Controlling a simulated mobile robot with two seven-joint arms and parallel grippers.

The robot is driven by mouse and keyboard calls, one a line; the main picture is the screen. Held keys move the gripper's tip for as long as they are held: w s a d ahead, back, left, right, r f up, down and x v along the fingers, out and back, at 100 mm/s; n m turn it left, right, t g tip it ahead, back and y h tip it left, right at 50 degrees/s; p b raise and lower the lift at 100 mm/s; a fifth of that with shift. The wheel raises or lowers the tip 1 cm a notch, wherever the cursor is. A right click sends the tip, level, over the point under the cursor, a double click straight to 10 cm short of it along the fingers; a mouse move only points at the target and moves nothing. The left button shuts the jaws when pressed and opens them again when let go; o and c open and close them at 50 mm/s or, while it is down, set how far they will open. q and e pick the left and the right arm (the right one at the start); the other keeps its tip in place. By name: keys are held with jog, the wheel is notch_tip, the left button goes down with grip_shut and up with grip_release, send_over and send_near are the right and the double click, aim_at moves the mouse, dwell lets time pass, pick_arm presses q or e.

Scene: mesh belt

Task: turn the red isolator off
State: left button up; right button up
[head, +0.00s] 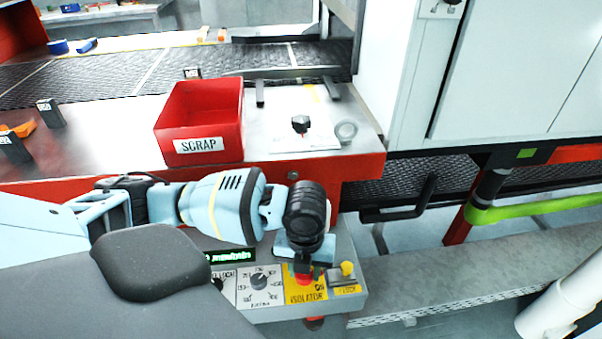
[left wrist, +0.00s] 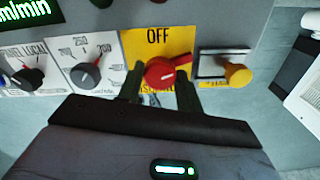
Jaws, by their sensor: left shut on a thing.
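The red isolator (head: 303,279) is a rotary knob on a yellow plate at the front of the control panel. In the left wrist view the red isolator (left wrist: 167,72) sits below the word OFF, its handle lying nearly level with the right end slightly raised. My left gripper (head: 304,268) is over it from above. In the left wrist view my left gripper (left wrist: 159,88) has one dark finger on each side of the knob and is shut on it. The lower part of the plate's lettering is partly hidden by the fingers. My right gripper is not in view.
Close beside the isolator are a yellow knob (left wrist: 237,75) with a metal latch plate, a grey selector dial (left wrist: 89,75) and a black selector (left wrist: 28,78). A red SCRAP bin (head: 200,122) stands on the bench behind. A black handle rail (head: 400,210) juts out at right.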

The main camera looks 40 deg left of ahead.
pick_arm(q)
jog(key=n+p, duration=0.2)
jog(key=p, duration=0.1)
jog(key=n+p, duration=0.3)
jog(key=r+n+p, duration=0.1)
jog(key=n+p, duration=0.2)
jog(key=shift+w, duration=0.15)
jog(key=n+p, duration=0.2)
jog(key=n, duration=0.1)
jog(key=shift+f+n, duration=0.1)
jog(key=shift+n, duration=0.2)
jog(key=shift+f+n+p, duration=0.2)
jog(key=shift+n+p, duration=0.5)
jog(key=shift+n, duration=0.7)
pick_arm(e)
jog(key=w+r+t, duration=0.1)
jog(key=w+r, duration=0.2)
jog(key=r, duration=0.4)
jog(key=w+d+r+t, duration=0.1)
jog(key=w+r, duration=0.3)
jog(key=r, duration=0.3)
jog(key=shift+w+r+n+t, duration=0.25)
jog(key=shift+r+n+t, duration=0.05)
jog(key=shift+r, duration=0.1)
pick_arm(q)
jog(key=shift+a, duration=0.1)
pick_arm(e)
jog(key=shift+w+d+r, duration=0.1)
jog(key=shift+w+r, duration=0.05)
